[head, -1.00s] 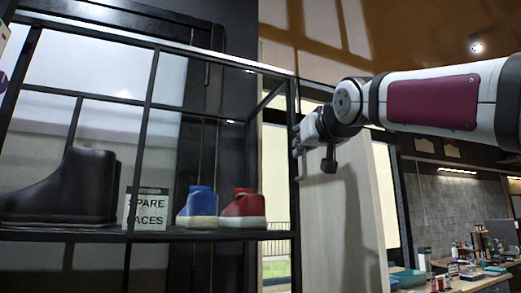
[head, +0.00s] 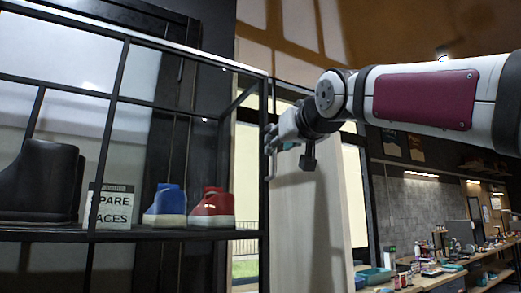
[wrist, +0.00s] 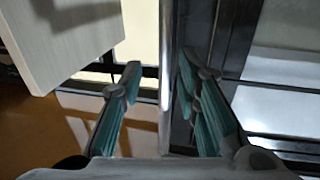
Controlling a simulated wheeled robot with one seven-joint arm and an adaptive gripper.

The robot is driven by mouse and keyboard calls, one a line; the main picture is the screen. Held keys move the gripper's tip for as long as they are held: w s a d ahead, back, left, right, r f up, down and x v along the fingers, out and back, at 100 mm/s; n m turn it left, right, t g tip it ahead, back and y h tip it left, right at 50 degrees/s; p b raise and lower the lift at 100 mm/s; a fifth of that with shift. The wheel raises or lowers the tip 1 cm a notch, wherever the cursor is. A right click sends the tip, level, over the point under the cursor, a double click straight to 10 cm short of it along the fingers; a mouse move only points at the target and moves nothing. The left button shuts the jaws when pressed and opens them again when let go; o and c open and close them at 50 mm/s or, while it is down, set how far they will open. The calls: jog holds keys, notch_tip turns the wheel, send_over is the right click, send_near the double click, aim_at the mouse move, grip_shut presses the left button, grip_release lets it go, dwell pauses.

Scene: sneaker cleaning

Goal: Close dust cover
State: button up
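A black-framed display cabinet (head: 112,97) with clear panes fills the left of the head view. I cannot tell which pane is the dust cover, or whether it stands open. A thin upright handle-like bar (head: 268,166) is at the cabinet's right front post. My gripper (head: 272,143) is at the upper end of this bar. In the wrist view my gripper (wrist: 158,75) is open, its teal-padded fingers apart. An upright metal post (wrist: 166,60) runs between them, closer to the right finger. I cannot tell whether they touch.
In the cabinet are a black boot (head: 38,183), a spare laces sign (head: 111,205), a blue shoe (head: 166,205) and a red shoe (head: 212,207). A pale panel (head: 305,225) stands behind my gripper. A cluttered workbench (head: 470,262) is at the right.

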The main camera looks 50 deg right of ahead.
jog(key=v, duration=0.8)
jog(key=shift+s+a, duration=0.15)
jog(key=shift+s, duration=0.2)
jog(key=w+a+f+n+g+y+p, duration=0.1)
jog(key=w+a+f+g+y, duration=0.1)
jog(key=a+f, duration=0.5)
jog(key=w+a+f+n+g+y, duration=0.1)
jog(key=a+f+n+y, duration=0.1)
jog(key=f, duration=0.8)
jog(key=w+a+f+n+g+y+p, duration=0.1)
jog(key=w+a+f+g+y, duration=0.1)
jog(key=a+f, duration=0.5)
jog(key=s+a+f+g+y, duration=0.1)
jog(key=s+a+f+g, duration=0.1)
jog(key=f, duration=0.5)
jog(key=s+a+f+n+g+y+p, duration=0.1)
jog(key=s+a+f+g, duration=0.1)
jog(key=f, duration=0.5)
jog(key=s+a+f+g, duration=0.2)
jog(key=s+a+f, duration=0.1)
jog(key=s+f, duration=0.3)
jog(key=shift+a+f+n+g+y, duration=0.15)
jog(key=shift+f+n+g+y, duration=0.2)
jog(key=shift+f, duration=0.6)
